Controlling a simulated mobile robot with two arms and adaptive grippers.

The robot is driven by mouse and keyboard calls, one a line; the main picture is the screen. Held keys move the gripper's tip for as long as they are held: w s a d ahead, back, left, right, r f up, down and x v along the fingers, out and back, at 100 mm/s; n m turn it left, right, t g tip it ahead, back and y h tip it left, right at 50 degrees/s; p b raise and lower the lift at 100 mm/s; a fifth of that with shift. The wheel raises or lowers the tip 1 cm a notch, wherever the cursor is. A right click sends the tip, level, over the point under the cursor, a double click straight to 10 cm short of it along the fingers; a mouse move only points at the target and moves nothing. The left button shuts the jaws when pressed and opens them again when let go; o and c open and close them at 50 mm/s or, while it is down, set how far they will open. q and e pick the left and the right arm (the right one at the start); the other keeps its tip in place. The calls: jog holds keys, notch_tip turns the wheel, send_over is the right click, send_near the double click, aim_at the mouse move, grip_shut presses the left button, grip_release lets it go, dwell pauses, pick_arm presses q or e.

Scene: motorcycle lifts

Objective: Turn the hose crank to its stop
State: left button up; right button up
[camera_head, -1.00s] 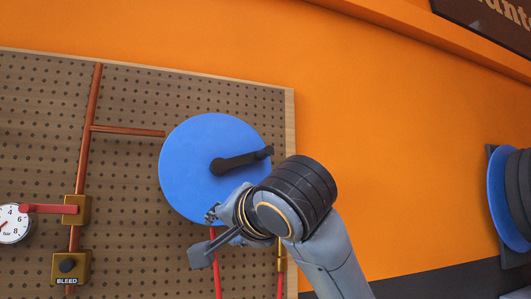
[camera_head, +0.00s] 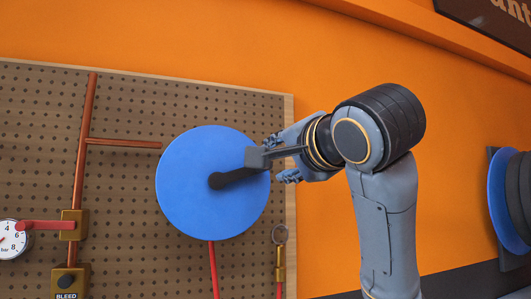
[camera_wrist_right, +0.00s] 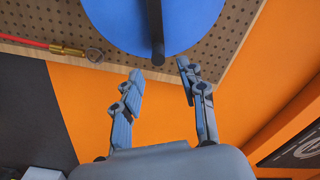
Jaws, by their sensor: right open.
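The hose crank (camera_head: 232,177) is a black arm on the front of a round blue reel disc (camera_head: 200,217). My right gripper (camera_head: 277,160) is at the disc's right edge, by the crank's outer end. In the right wrist view the gripper (camera_wrist_right: 160,72) is open and empty. The crank (camera_wrist_right: 154,25) shows there with its end just ahead of the gap between the fingertips; I cannot tell whether they touch. My left gripper is not in view.
The reel is on a pegboard (camera_head: 120,110) with copper pipes (camera_head: 82,150), a gauge (camera_head: 10,240) and a bleed valve (camera_head: 66,281) at left. A red hose (camera_head: 213,268) hangs below. Orange wall (camera_head: 450,110) lies right, with another blue reel (camera_head: 497,195) at the edge.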

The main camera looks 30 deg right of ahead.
aim_at(241, 173)
jog(key=p+x, duration=0.5)
jog(key=x, duration=0.2)
jog(key=shift+w+d, duration=0.1)
jog(key=shift+d, duration=0.05)
jog(key=shift+w+d+f, duration=0.1)
jog(key=shift+w+d, duration=0.05)
jog(key=shift+w, duration=0.15)
jog(key=shift+a, duration=0.25)
jog(key=shift+c, duration=0.4)
grip_shut()
